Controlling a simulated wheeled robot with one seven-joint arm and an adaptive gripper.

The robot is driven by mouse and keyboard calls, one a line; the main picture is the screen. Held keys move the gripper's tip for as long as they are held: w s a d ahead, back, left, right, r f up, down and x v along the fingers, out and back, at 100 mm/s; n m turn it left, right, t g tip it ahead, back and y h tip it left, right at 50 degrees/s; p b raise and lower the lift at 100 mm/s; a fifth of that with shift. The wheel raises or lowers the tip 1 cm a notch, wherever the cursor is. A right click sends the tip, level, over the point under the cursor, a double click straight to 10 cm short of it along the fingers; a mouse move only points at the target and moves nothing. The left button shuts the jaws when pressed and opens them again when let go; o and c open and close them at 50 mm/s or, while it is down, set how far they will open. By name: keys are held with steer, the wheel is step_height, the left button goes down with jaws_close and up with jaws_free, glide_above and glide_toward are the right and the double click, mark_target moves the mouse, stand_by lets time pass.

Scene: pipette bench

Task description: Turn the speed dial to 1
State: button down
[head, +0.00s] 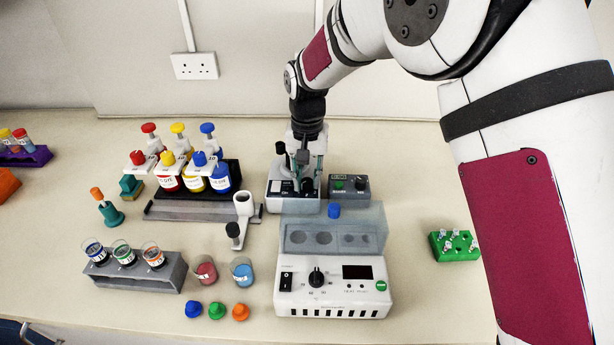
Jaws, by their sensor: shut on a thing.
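My gripper (308,186) points down at the front panel of a small grey-and-white device (280,207) at the middle back of the bench. Its fingers are shut on a small dark dial there, which I take to be the speed dial. The fingers mostly cover the dial, so its pointer and the scale marks around it cannot be read. A dark switch (287,187) sits on the same panel, just left of the fingers.
A dark control box (348,188) stands close on the right. In front are a blue cap (334,210) and a white heater (332,297) with its own black knob (317,277) and clear lid. Dye bottles (194,180) stand left. A green rack (456,246) sits right.

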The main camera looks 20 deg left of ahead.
mark_target(307, 181)
stand_by(0.4)
steer(key=c, duration=1.3)
jaws_free()
step_height(307, 181, up, 12)
